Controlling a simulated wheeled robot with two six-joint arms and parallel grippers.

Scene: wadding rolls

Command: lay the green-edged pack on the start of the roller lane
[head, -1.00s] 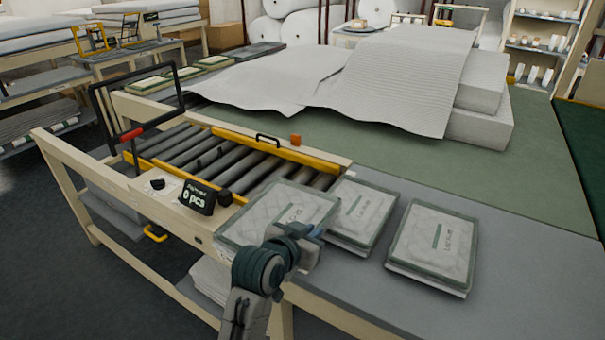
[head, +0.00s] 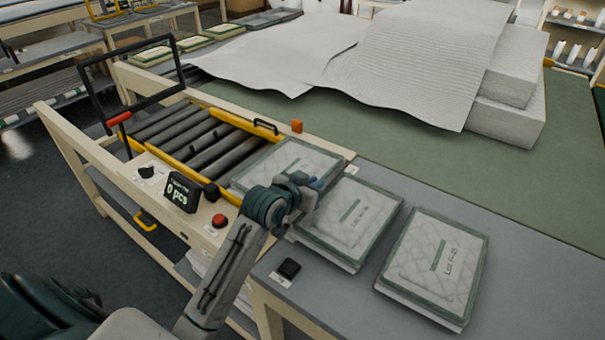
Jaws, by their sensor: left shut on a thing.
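The green-edged pack (head: 280,163) is pale, quilted and flat, with a dark green border. My left gripper (head: 308,187) is shut on its near right edge; the fingertips are partly hidden by the wrist. The pack is over the right-hand end of the roller lane (head: 178,130), which has grey rollers between yellow rails. It covers the rollers there. I cannot tell whether it touches them. My right gripper is not in view.
Two similar green-edged packs, one in the middle (head: 347,222) and one at the right (head: 434,262), lie on the grey table. A counter (head: 182,193) reading "0 pcs" and a red button (head: 219,221) sit before the lane. White wadding sheets (head: 400,70) lie behind.

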